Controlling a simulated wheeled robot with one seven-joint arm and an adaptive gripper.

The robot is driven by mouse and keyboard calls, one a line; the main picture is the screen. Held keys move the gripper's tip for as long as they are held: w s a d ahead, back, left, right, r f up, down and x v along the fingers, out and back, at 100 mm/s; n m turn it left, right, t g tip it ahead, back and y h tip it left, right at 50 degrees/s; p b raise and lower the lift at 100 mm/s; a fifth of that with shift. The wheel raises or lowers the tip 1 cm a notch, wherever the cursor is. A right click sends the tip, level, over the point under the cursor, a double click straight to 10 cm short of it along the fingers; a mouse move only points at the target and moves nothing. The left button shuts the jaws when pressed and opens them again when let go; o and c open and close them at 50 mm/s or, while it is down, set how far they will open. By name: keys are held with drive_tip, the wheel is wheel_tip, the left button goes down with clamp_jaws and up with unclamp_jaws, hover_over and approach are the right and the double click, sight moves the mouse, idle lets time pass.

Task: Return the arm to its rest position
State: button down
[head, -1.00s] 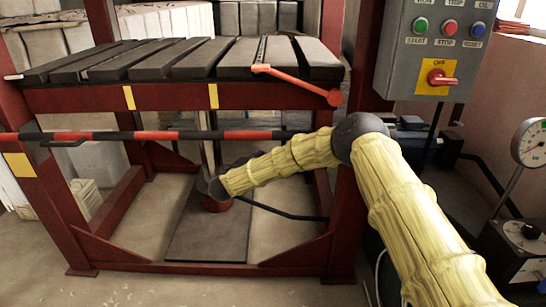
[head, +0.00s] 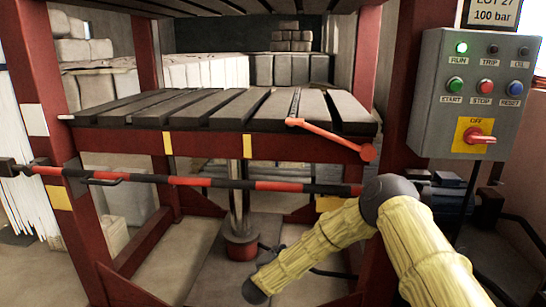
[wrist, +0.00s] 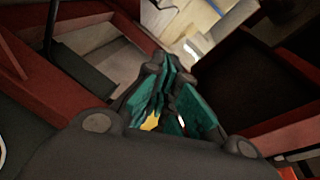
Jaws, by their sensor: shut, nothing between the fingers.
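My arm, in a pale yellow ribbed sleeve (head: 425,250), comes in at the lower right of the head view. It bends at a dark elbow joint and its forelink (head: 310,250) slopes down to the left, ending in a dark joint near the bottom edge. The gripper itself does not show in the head view. In the wrist view my gripper (wrist: 164,75) has dark linkages and teal pads, with its fingers close together and nothing seen held between them.
A red-framed press with a dark slatted platen (head: 215,106) stands ahead. A black-and-red striped bar (head: 240,184) crosses its front, with a steel ram (head: 237,195) behind. A grey control box (head: 472,95) is at the right, near the arm. Red frame members flank the gripper in the wrist view.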

drive_tip(key=s+d+f+n+g+y, duration=0.3)
drive_tip(key=s+f+n, duration=0.3)
drive_tip(key=s+f, duration=0.55)
drive_tip(key=s+d+f+n+g+y, duration=0.4)
drive_tip(key=s+f, duration=0.5)
drive_tip(key=s, duration=0.6)
drive_tip(key=s+d+f+n+g+h, duration=0.1)
drive_tip(key=s+d+n, duration=0.1)
drive_tip(key=s, duration=0.5)
drive_tip(key=s+d+f+n+g, duration=0.2)
drive_tip(key=s, duration=0.5)
drive_tip(key=s+d+r+n+g, duration=0.1)
drive_tip(key=s+d+r+g, duration=0.3)
drive_tip(key=s, duration=0.7)
drive_tip(key=s+d+f+n+g, duration=0.15)
drive_tip(key=s+d, duration=0.35)
drive_tip(key=s, duration=0.5)
wheel_tip(320, 180, up, 15)
drive_tip(key=p, duration=1.4)
drive_tip(key=shift+w+h, duration=0.2)
drive_tip(key=shift+h, duration=0.2)
